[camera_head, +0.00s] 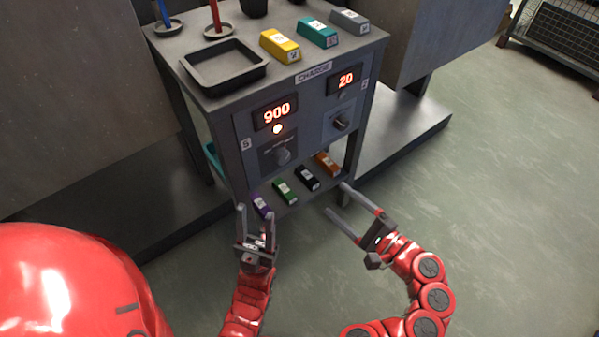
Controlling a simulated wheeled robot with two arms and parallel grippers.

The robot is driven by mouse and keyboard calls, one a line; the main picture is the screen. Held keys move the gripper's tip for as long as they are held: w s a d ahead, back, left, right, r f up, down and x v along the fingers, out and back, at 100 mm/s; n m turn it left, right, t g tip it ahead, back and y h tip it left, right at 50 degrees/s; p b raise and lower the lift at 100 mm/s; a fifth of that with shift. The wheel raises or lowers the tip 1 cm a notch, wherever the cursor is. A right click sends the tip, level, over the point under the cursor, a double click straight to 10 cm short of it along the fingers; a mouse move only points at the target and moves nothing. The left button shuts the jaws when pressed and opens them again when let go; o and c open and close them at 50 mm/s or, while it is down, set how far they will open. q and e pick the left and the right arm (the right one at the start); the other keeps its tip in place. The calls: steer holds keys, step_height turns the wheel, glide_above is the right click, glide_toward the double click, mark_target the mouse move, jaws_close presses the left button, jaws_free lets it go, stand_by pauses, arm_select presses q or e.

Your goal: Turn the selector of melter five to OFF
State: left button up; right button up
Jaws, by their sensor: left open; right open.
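Melter five's panel (243,143) is on the left half of the cabinet front, marked with a 5 label. Its display (275,113) reads 900 in red, and a lamp (278,129) glows below it. The selector (283,155) is a dark knob low on this panel; its pointing direction is too small to tell. A second panel on the right has a display (346,80) reading 20 and its own knob (341,123). My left gripper (255,208) is open and empty, below the selector and apart from it. My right gripper (359,198) is open and empty, right of the lower shelf.
On the cabinet top are a black tray (205,84), yellow (280,45), teal (318,33) and grey (350,21) blocks. Purple (262,205), green (285,191), black (307,178) and orange (328,164) blocks lie on the lower shelf.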

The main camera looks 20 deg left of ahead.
steer(key=b, duration=0.3)
glide_toward(286, 159)
steer(key=x, duration=0.9)
steer(key=shift+f, duration=0.1)
jaws_close()
